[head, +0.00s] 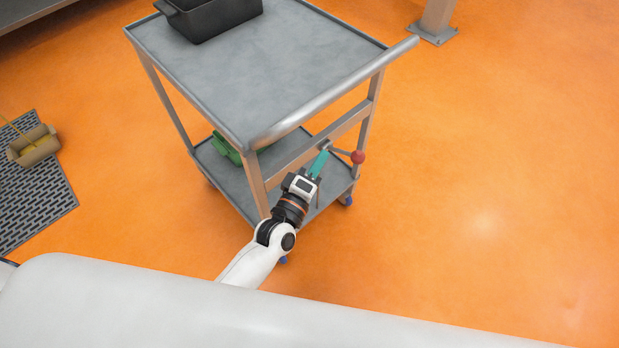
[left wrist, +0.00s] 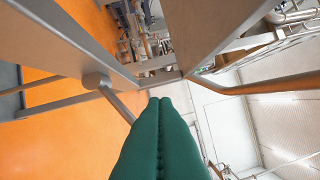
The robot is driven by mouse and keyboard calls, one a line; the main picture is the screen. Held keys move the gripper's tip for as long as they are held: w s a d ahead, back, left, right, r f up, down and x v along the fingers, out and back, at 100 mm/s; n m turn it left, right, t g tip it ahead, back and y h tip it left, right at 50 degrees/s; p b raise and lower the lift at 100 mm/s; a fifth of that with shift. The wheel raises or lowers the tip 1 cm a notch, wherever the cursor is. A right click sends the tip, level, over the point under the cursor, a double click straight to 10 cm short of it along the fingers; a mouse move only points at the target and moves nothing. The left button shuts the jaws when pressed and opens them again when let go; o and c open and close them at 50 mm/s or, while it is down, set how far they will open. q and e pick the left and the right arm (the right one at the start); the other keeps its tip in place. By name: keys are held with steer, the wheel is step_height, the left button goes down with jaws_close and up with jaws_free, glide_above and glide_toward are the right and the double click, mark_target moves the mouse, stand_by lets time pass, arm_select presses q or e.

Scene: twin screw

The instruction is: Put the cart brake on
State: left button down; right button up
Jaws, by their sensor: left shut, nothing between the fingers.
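The grey metal cart (head: 270,75) stands ahead of me, its push handle (head: 335,92) along the near right side. The brake lever's red knob (head: 358,156) sticks out to the right below the handle, on a short rod from a pivot on the side rail. My left gripper (head: 322,158) is shut and empty, its green fingertips close to the pivot, left of the knob. I cannot tell whether they touch. In the left wrist view the green fingers (left wrist: 161,110) are pressed together, with the round pivot (left wrist: 97,80) and its rod to their left; the knob is not visible there.
A black bin (head: 215,15) sits on the cart's top and a green item (head: 228,150) on its lower shelf. A dark grated mat (head: 35,195) with a tan box (head: 33,146) lies at left. A post (head: 434,22) stands behind. The orange floor at right is clear.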

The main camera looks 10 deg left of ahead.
mark_target(342, 152)
arm_select(q)
steer(key=d, duration=0.1)
steer(key=w+d, duration=0.1)
steer(key=d, duration=0.2)
steer(key=shift+w+d+f, duration=0.15)
steer(key=shift+w+f, duration=0.05)
steer(key=shift+f, duration=0.2)
arm_select(e)
steer(key=shift+w+r, duration=0.4)
steer(key=shift+w, duration=0.05)
steer(key=shift+s+f, duration=0.15)
